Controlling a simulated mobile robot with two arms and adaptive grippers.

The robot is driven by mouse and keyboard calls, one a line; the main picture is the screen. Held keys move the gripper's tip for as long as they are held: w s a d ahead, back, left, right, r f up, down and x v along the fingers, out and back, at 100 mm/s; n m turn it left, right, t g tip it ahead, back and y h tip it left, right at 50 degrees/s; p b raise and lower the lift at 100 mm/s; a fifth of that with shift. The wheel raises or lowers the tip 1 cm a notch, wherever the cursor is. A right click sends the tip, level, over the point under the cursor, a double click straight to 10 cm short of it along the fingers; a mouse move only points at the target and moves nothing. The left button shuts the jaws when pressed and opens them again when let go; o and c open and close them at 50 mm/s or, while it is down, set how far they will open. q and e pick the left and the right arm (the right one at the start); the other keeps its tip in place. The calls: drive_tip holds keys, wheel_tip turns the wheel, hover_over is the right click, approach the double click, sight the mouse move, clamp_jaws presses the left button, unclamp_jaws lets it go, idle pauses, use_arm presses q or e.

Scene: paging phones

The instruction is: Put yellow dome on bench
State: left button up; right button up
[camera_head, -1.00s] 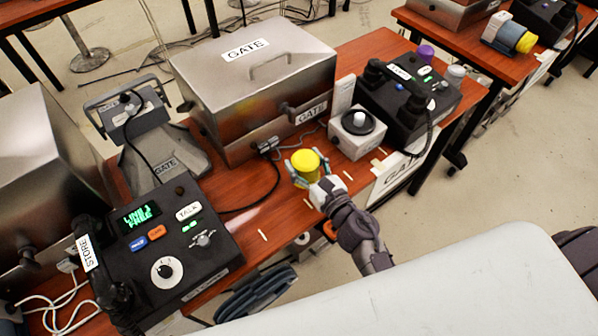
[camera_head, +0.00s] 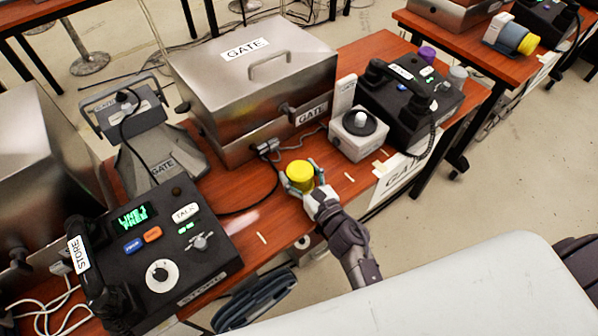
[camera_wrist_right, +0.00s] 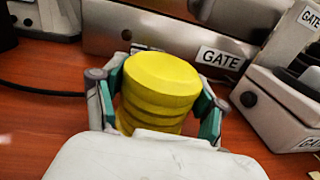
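The yellow dome (camera_head: 299,173) is a ridged yellow piece with a flat-looking top, over the front part of the red-brown bench (camera_head: 262,219). My right gripper (camera_head: 302,179) has its fingers on both sides of it. In the right wrist view the dome (camera_wrist_right: 160,85) sits upright between the teal finger pads, which press against its sides. Its bottom is hidden, so I cannot tell whether it touches the bench top. My left gripper is in neither view.
A metal GATE box (camera_head: 255,85) stands behind the dome. A small white unit with a black knob (camera_head: 358,133) and a black phone (camera_head: 410,95) are to the right. The STORE phone console (camera_head: 155,250) is at left. Bare wood lies around the dome.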

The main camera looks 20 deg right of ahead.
drive_tip(key=shift+o, duration=0.9)
drive_tip(key=shift+r, duration=0.1)
drive_tip(key=shift+s, duration=0.2)
drive_tip(key=b+v, duration=0.2)
drive_tip(key=v, duration=0.8)
drive_tip(key=shift+s, duration=0.35)
drive_tip(key=shift+s+d, duration=0.15)
drive_tip(key=shift+s, duration=0.35)
